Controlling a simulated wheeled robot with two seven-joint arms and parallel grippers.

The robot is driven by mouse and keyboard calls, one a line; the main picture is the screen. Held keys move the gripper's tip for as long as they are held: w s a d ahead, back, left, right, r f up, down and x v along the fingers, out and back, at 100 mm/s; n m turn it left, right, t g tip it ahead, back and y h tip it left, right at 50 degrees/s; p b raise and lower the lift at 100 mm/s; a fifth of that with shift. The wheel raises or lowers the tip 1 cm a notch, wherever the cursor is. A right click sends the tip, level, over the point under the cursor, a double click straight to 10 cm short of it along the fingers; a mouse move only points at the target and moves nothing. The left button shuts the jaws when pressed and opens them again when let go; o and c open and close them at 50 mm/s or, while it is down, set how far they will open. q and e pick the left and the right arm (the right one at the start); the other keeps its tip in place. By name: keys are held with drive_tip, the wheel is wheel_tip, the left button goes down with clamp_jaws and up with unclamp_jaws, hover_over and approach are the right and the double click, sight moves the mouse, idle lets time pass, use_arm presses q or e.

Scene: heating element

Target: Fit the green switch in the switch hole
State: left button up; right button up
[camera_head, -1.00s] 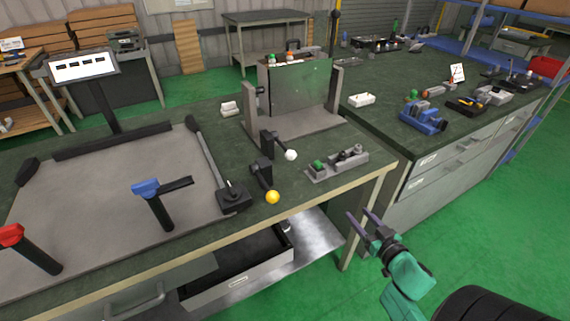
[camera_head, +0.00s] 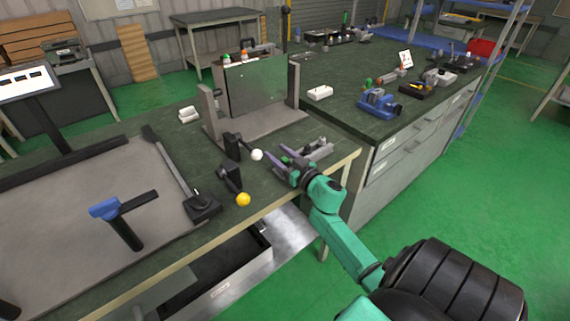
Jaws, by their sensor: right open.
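My right gripper (camera_head: 276,158) reaches over the near right edge of the workbench. It is open, with its fingers pointing left over the left end of a small grey holder (camera_head: 322,151). A green spot (camera_head: 284,159) by the fingers seems to be the green switch, mostly hidden by the gripper; I cannot tell whether the fingers touch it. An upright panel (camera_head: 262,86) in a grey frame stands behind. The switch hole cannot be made out. My left gripper is out of view.
A white-knobbed lever (camera_head: 257,155) and a yellow-knobbed lever (camera_head: 243,199) stand just left of my right gripper. An open drawer (camera_head: 225,275) is below the bench's front edge. A second bench (camera_head: 350,117) holds a blue vise (camera_head: 378,103).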

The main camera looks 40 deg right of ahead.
clamp_jaws()
drive_tip(key=shift+r, duration=0.1)
